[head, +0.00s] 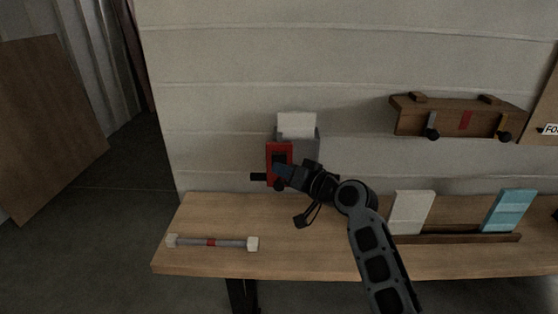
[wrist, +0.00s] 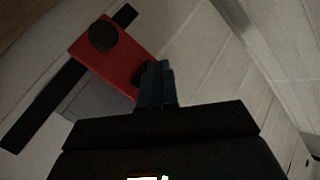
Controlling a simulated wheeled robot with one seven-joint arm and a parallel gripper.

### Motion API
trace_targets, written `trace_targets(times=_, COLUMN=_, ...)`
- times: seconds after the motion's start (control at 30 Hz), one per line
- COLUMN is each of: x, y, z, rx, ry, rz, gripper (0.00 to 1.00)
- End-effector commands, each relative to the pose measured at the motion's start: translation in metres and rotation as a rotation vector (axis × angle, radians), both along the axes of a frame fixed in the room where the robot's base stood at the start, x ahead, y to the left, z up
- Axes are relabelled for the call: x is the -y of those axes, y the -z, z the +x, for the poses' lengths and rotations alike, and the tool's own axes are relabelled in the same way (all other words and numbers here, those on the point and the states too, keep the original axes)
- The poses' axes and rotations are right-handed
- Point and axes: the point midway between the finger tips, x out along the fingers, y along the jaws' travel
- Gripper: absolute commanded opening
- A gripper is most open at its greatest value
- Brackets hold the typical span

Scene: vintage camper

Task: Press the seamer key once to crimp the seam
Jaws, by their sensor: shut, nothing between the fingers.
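The seamer is a red-fronted unit (head: 271,152) with a grey body (head: 308,143) at the wall behind the bench. A white sheet (head: 296,124) stands up from its top. In the wrist view its red face (wrist: 112,58) carries a round black knob (wrist: 103,36) and sits across a black bar (wrist: 45,105). My gripper (head: 281,171) is shut and empty, its tips at the red front; they also show in the wrist view (wrist: 157,68). A dark part beside the tips is mostly hidden, so I cannot tell whether it is the key or whether I touch it.
A rod with pale end blocks and a red band (head: 211,242) lies at the bench's left. A white card (head: 411,212) and a blue card (head: 509,211) stand in a wooden rack (head: 455,239) at right. A wooden shelf (head: 450,119) with black knobs hangs above.

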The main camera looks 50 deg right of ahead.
Motion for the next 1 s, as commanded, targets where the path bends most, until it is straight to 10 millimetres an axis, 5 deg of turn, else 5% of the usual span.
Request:
trace_targets(times=0.3, x=-0.002, y=0.0, z=-0.001, rx=0.0, ry=0.0, rz=0.0, gripper=0.0)
trace_targets(times=1.0, x=-0.04, y=0.0, z=-0.031, rx=0.0, ry=0.0, rz=-0.001, gripper=0.0)
